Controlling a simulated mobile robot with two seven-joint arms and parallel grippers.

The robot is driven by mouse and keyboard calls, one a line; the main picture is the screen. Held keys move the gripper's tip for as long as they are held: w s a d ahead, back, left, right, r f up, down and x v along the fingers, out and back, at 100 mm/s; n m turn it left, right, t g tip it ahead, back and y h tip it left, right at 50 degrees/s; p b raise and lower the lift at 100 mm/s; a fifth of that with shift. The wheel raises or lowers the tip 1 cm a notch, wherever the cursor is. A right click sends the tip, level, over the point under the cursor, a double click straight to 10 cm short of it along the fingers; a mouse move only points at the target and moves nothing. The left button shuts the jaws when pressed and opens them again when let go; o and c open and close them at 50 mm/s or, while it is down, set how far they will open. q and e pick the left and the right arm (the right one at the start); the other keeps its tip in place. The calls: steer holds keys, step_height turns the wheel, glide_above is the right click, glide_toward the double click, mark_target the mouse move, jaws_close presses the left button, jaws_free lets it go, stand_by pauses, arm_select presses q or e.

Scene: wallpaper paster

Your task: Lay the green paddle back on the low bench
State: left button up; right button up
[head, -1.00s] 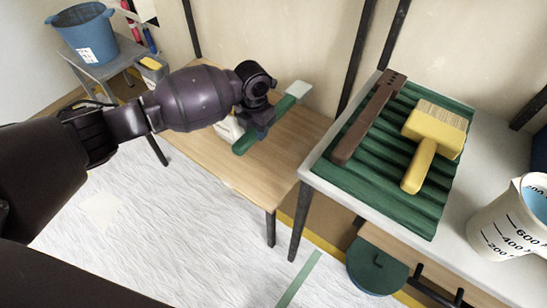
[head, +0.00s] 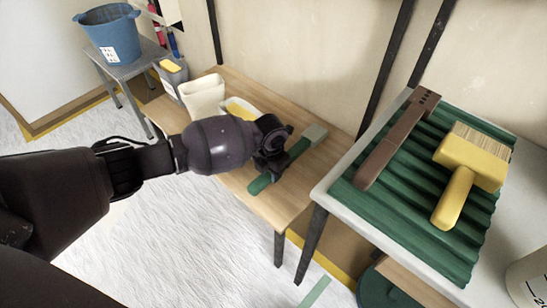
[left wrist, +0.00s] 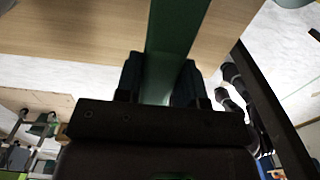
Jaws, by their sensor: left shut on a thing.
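The green paddle (head: 299,147) has a long green handle and a pale grey end (head: 315,133). In the head view it lies along or just above the right part of the low wooden bench (head: 236,82); I cannot tell whether it touches. My left gripper (head: 271,168) is over the bench, shut on the paddle near the middle of its length, and hides that part. In the left wrist view the paddle (left wrist: 172,40) runs up from between the fingers (left wrist: 160,85), over the wood. My right gripper is not in view.
A cream container (head: 203,97) and a white tray with yellow contents (head: 240,108) stand on the bench behind my arm. A higher table at right bears a ridged green board (head: 400,190), a brown bar (head: 390,145) and a yellow brush (head: 470,165). A blue bucket (head: 112,35) stands on a stool.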

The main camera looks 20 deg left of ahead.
mark_target(271, 188)
arm_select(q)
step_height(271, 188, down, 6)
steer(key=shift+b, duration=0.75)
steer(key=shift+f, duration=0.25)
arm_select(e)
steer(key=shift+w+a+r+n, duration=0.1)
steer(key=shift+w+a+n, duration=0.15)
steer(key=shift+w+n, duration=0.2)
arm_select(q)
steer(key=o, duration=1)
